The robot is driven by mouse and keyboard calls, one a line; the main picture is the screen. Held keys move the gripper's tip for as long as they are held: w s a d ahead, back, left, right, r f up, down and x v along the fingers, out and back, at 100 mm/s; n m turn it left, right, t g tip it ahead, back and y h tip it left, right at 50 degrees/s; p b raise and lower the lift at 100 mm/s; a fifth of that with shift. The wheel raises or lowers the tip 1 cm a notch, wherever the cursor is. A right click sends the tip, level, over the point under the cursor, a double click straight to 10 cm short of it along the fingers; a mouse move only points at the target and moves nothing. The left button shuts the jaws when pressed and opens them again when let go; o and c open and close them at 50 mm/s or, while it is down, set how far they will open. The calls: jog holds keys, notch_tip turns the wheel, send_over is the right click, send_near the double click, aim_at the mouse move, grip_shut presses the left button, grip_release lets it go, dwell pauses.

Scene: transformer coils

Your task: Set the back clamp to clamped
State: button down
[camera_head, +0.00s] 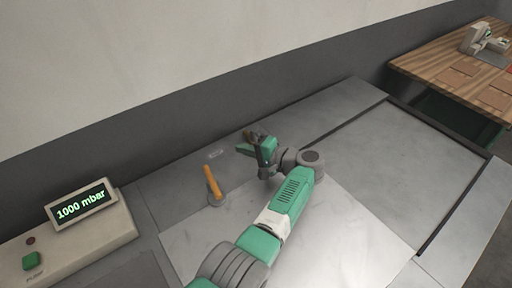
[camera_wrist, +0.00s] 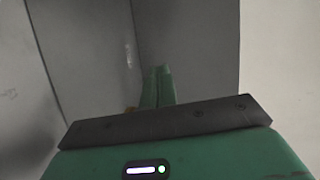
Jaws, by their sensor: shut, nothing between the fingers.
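A lever clamp with an upright, slightly tilted orange handle (camera_head: 212,181) on a round grey base stands on the grey worktop, left of my arm in the head view. I cannot tell whether this is the back clamp. My gripper (camera_head: 244,149) is right of and beyond this handle, near the worktop's back edge. A small brownish piece shows beside my gripper, too small to make out. In the wrist view my gripper (camera_wrist: 158,72) is shut and empty. A small orange-brown bit (camera_wrist: 131,108) shows beside the fingers, mostly hidden.
A control box (camera_head: 75,240) with a green button and a display reading 1000 mbar stands at the front left. A grey wall runs behind the worktop. A large flat panel (camera_head: 395,165) on the right is clear. A wooden table (camera_head: 450,70) stands at the far right.

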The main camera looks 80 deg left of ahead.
jog(key=w+b, duration=0.1)
jog(key=b, duration=0.1)
jog(key=w+b, duration=0.2)
jog(key=shift+w+a+f, duration=0.1)
jog(key=shift+w+a, duration=0.2)
jog(key=shift+a, duration=0.05)
jog(key=shift+w+r+b, duration=0.4)
jog(key=shift+r+b, duration=0.15)
jog(key=shift+b, duration=0.1)
